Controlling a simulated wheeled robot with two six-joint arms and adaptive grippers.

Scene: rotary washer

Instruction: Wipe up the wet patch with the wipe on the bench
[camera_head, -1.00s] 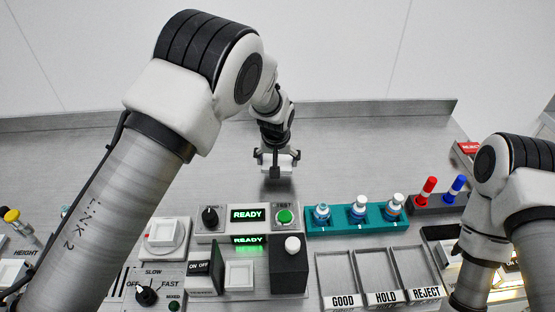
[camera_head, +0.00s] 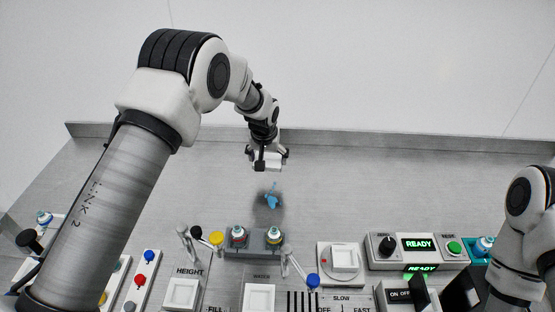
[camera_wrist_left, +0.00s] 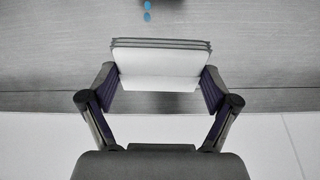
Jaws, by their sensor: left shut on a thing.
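The wet patch (camera_head: 271,196) is a small blue smear on the grey bench, in front of my left gripper. Two blue spots of it show at the top edge of the left wrist view (camera_wrist_left: 147,12). My left gripper (camera_head: 267,160) is shut on the wipe, a pale pad with grey layered edges that sits between both fingers in the left wrist view (camera_wrist_left: 160,64). The gripper is beyond the patch, toward the back of the bench; I cannot tell its exact height. My right arm is at the right edge, with its gripper out of view.
The bench (camera_head: 350,180) is clear around and behind the patch, up to a low back ledge (camera_head: 330,147). In front stand a dark rack (camera_head: 254,242) with two capped bottles, several levers, switch panels and the READY unit (camera_head: 419,244).

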